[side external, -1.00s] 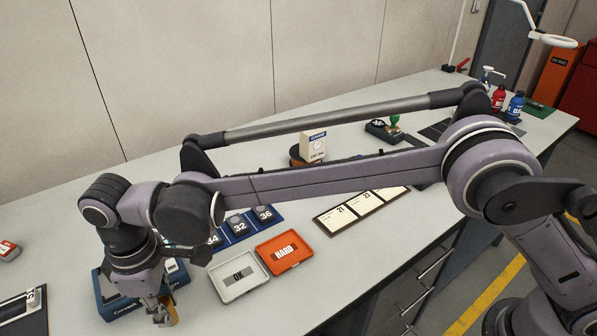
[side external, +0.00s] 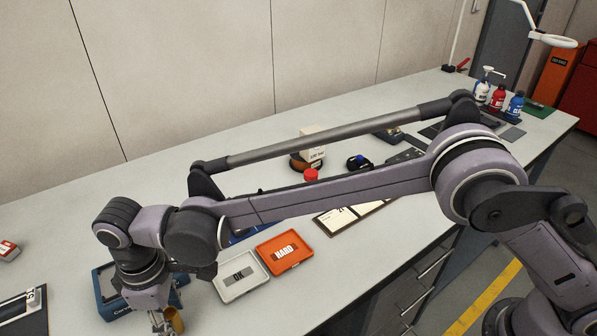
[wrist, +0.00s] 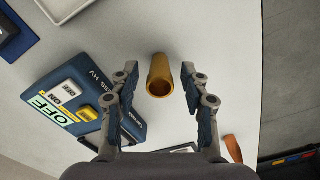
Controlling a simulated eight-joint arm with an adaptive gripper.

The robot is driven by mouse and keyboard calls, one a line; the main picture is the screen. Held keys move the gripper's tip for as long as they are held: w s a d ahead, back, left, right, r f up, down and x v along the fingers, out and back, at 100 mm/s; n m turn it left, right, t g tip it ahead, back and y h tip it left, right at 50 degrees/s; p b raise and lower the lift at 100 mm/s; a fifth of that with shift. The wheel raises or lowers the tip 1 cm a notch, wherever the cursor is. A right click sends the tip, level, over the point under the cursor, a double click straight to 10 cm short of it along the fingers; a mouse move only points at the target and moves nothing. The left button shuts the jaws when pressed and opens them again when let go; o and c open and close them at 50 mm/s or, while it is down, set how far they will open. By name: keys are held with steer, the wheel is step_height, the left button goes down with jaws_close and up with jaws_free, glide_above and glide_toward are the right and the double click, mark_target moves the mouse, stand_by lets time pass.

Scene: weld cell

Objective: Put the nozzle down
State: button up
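The nozzle (wrist: 160,76) is a short gold-brown hollow cylinder. In the wrist view it lies between the two fingers of my gripper (wrist: 160,80), with a visible gap on each side, so the gripper is open around it. In the side view the nozzle (side external: 174,320) shows at the bottom, beside the fingertips of my gripper (side external: 158,324). It seems to stand on the grey bench (wrist: 215,40), though its lower end is hard to see.
A blue box with ON and OFF labels (wrist: 75,100) is close to my left finger. An orange-brown object (wrist: 233,149) lies by the bench edge at right.

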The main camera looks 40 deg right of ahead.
mark_target(170, 312)
step_height(170, 312, up, 12)
steer(key=w+d+r+m+t+y, duration=0.1)
steer(key=w+d+r+m, duration=0.15)
steer(key=d, duration=0.95)
steer(key=w+d+r+m+t, duration=0.1)
steer(key=d+r+m+t, duration=0.2)
steer(key=d, duration=0.9)
steer(key=s+d+f+m+t, duration=0.1)
steer(key=s+d+f+m, duration=0.1)
steer(key=s+d, duration=0.2)
steer(key=s+d+f+m+t, duration=0.1)
steer(key=s+d+f+m, duration=0.1)
steer(key=d, duration=0.9)
steer(key=s+d+f+m+t+h, duration=0.1)
steer(key=s+d+f+m, duration=0.2)
steer(key=s+d, duration=0.3)
steer(key=shift+s+d+f, duration=0.15)
steer(key=shift+d+f, duration=0.25)
steer(key=shift+d, duration=0.65)
